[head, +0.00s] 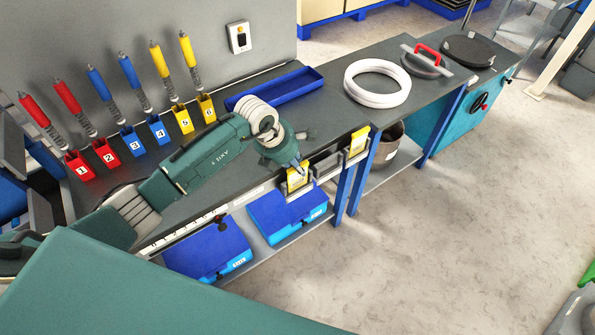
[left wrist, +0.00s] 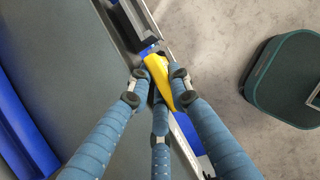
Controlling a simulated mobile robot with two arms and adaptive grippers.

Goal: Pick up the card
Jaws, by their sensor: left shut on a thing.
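My left gripper (head: 299,165) is at the front edge of the bench, over a yellow card (head: 297,181). In the left wrist view the fingers of the left gripper (left wrist: 158,84) are closed around the yellow card (left wrist: 161,73), which sticks up between them. The card is at a grey holder (head: 298,193) on the bench edge; I cannot tell whether it is still seated in it. A second yellow card (head: 357,143) stands in another holder to the right. My right gripper is not in view.
The dark bench (head: 330,97) carries a blue tray (head: 275,90), a white ring (head: 377,101) and several numbered coloured bins at the back left. Blue cases (head: 288,214) lie on the shelf below. The floor in front is clear.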

